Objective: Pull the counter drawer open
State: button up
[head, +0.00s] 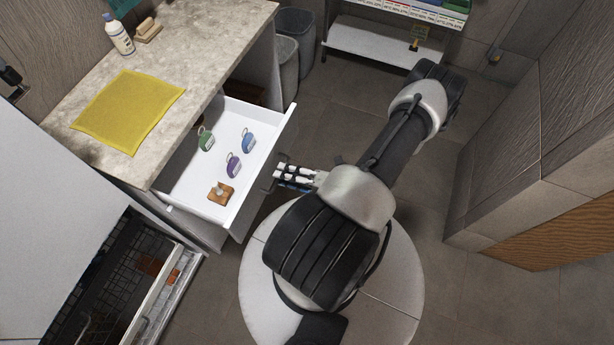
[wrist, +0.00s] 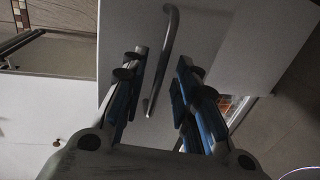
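The white counter drawer (head: 262,160) stands pulled out from under the stone counter in the head view, its inside showing. Its front panel (wrist: 210,45) fills much of the wrist view. A grey bar handle (wrist: 168,45) runs down that panel. My gripper (head: 282,178) is at the outer side of the drawer front, by the handle. In the wrist view my gripper (wrist: 160,80) has its two blue-padded fingers apart, one on each side of the handle's lower part. A gap shows between the handle and the fingers.
Several items lie in the drawer: green (head: 206,139), blue (head: 248,139) and purple (head: 234,164) tags and a wooden stamp (head: 221,192). A yellow cloth (head: 128,110) and white bottle (head: 118,34) are on the counter (head: 205,60). An open dishwasher-like rack (head: 150,300) is at lower left.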

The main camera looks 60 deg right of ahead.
jog(key=a+v, duration=0.1)
jog(key=v, duration=0.9)
jog(key=shift+d, duration=0.4)
jog(key=shift+w, duration=0.1)
